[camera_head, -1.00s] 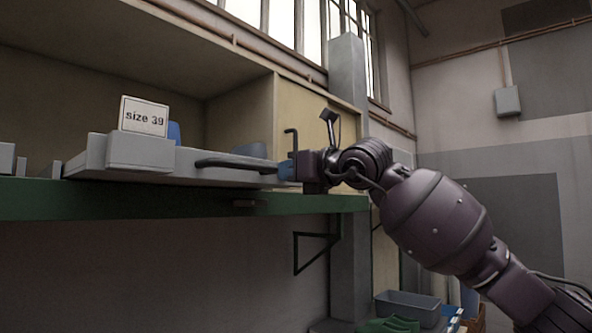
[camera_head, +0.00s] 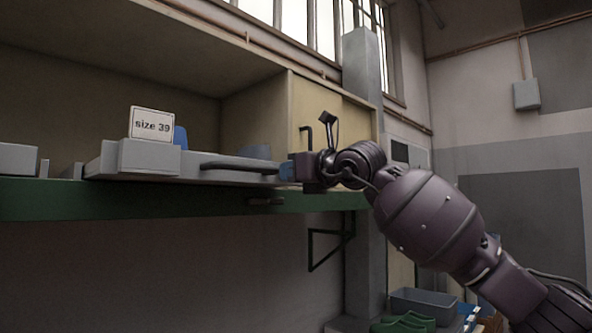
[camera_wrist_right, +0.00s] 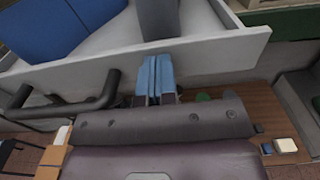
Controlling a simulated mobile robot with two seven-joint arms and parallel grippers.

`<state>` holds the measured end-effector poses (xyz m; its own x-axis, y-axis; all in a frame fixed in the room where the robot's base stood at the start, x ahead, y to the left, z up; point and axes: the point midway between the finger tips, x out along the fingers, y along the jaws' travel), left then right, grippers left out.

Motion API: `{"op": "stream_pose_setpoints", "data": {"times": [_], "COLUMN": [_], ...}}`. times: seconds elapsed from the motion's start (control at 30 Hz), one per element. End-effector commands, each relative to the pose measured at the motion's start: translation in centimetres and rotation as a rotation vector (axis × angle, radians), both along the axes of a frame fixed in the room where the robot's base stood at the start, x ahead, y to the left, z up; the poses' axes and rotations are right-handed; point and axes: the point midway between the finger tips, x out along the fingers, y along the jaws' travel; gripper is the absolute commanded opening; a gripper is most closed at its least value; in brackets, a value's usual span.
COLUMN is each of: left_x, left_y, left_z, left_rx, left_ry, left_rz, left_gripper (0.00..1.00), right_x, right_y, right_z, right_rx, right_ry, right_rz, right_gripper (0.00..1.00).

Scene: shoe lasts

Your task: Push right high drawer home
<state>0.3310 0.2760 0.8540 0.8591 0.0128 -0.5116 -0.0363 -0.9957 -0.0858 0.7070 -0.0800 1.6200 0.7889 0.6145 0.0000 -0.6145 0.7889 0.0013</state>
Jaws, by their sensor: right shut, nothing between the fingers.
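The grey drawer (camera_head: 228,177) stands out a little above the green ledge, below the open cabinet, with a dark bar handle (camera_head: 240,164) on its front. In the right wrist view its pale front panel (camera_wrist_right: 215,60) crosses the picture, with the handle (camera_wrist_right: 75,112) at left. My right gripper (camera_head: 287,171) is at the right end of the drawer front, beside the handle. Its blue fingertips (camera_wrist_right: 158,78) are together, empty, and at the panel; whether they press on it I cannot tell. My left gripper is not in view.
A "size 39" card (camera_head: 152,124) stands on a grey block left of the handle. A blue item (camera_wrist_right: 42,25) and a dark grey one (camera_wrist_right: 158,18) are inside the drawer. The green ledge (camera_head: 150,204) runs beneath. A grey bin (camera_head: 425,304) and green shoe lasts (camera_head: 405,322) lie lower right.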

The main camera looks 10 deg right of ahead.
Motion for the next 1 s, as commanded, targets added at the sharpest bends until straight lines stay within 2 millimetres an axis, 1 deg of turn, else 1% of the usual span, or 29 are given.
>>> {"op": "stream_pose_setpoints", "data": {"times": [0.3,0.43,0.77,1.0], "left_x": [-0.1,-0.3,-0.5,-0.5], "left_y": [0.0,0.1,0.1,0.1], "left_z": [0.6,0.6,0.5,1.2], "left_rx": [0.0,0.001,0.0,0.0], "left_ry": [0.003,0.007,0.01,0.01], "left_rz": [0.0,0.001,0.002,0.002], "left_gripper": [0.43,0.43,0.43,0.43], "right_x": [1.7,2.1,2.1,3.3], "right_y": [1.5,1.7,1.7,2.6], "right_z": [0.1,0.0,0.0,0.1], "right_rx": [-0.001,-0.001,-0.001,0.001], "right_ry": [0.001,-0.001,-0.001,0.001], "right_rz": [0.002,0.001,0.001,0.001], "right_gripper": [0.0,0.0,0.0,0.0]}}
